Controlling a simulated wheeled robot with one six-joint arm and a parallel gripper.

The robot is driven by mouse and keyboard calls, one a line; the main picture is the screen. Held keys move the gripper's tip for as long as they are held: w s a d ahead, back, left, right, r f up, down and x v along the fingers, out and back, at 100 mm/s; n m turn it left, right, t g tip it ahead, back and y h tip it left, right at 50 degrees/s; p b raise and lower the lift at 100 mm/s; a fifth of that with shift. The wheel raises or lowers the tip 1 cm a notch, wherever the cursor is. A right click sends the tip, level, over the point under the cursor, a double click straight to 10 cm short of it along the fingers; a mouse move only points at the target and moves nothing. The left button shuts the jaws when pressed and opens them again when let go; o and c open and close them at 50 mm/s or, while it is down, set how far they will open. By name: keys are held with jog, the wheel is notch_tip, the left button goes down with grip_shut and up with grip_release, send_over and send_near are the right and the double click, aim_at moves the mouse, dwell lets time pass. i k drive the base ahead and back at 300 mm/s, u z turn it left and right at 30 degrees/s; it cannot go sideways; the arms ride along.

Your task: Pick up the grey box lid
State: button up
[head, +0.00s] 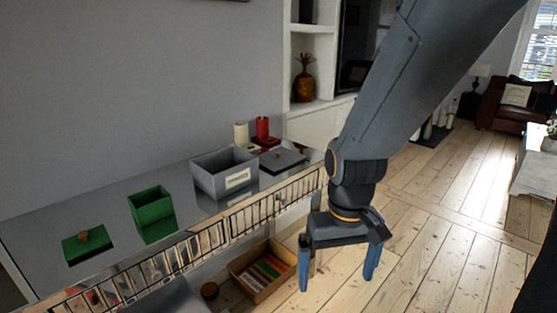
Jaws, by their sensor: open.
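The grey box lid (284,161) lies flat on the reflective tabletop, near its far right end. A small brown knob shows at its right edge. The open grey box (224,185) with a white label stands just left of the lid. My gripper (337,283) points down in front of the table's right end, over the floor side. It is open, its two blue fingers wide apart with nothing between them. It is clear of the lid, which lies up and to the left of it in the picture.
A green box (152,215) and a green lid (88,244) with a knob sit on the left of the table (50,220). A red candle (263,131) and a cream candle (241,135) stand behind the lid. A railing (235,223) runs along the front edge. A wooden crate (240,284) is below.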

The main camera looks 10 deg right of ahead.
aim_at(276, 159)
jog(key=z, duration=0.8)
jog(key=i, duration=0.95)
jog(key=z, duration=0.55)
jog(key=i, duration=0.65)
jog(key=u, duration=0.75)
jog(key=i, duration=0.75)
jog(key=u, duration=0.7)
